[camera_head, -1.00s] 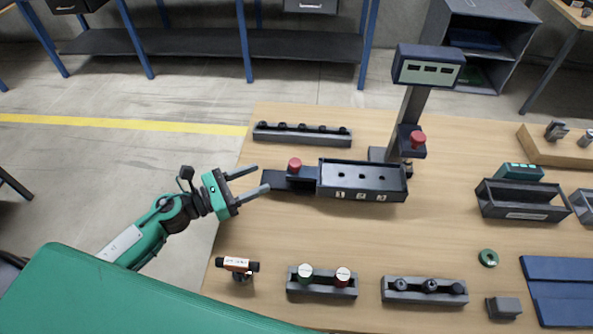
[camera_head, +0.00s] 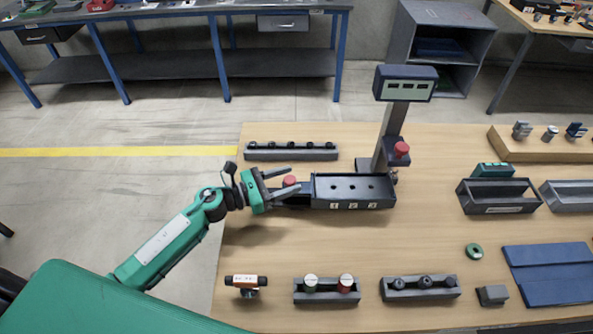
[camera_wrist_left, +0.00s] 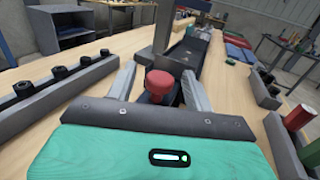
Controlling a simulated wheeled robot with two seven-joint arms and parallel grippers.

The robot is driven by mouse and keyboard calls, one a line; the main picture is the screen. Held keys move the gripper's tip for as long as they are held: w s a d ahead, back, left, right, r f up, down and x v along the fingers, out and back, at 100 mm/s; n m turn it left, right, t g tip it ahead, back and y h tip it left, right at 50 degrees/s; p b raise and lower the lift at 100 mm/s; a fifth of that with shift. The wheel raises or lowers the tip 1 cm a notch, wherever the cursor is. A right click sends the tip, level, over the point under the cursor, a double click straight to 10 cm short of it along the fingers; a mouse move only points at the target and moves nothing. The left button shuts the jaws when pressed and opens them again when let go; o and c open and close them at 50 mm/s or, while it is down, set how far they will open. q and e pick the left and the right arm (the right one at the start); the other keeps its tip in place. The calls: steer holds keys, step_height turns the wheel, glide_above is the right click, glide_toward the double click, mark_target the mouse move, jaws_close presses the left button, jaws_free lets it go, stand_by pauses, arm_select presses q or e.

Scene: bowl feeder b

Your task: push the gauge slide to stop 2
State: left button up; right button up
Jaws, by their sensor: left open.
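The gauge slide's red knob (camera_head: 289,181) stands at the left end of the dark gauge body (camera_head: 353,190), left of the stops marked 1, 2 and 3. The number 2 label (camera_head: 353,205) is on the front face. My left gripper (camera_head: 293,179) is open at the knob, with one finger on its far side and one on its near side. In the left wrist view the knob (camera_wrist_left: 160,85) stands between the open fingers; I cannot tell whether either touches it. The slide's base is partly hidden by the fingers. My right gripper is out of view.
A post with a display (camera_head: 406,83) and another red knob (camera_head: 401,149) rises behind the gauge. A rack of black pegs (camera_head: 291,151) lies behind my left gripper. The table between is clear.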

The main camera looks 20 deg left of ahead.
arm_select(q)
steer(key=shift+x, duration=0.8)
steer(key=shift+w+d+r+p, duration=0.1)
steer(key=shift+w+d+p, duration=0.1)
steer(key=shift+d+p, duration=0.1)
steer(key=shift+w+d, duration=0.15)
steer(key=shift+d, duration=0.05)
steer(key=shift+w+d, duration=0.1)
steer(key=shift+c, duration=0.2)
jaws_close()
steer(key=w+d, duration=0.1)
steer(key=d, duration=0.5)
steer(key=w+d, duration=0.1)
steer(key=d, duration=0.2)
steer(key=shift+w+d, duration=0.1)
steer(key=shift+w, duration=0.25)
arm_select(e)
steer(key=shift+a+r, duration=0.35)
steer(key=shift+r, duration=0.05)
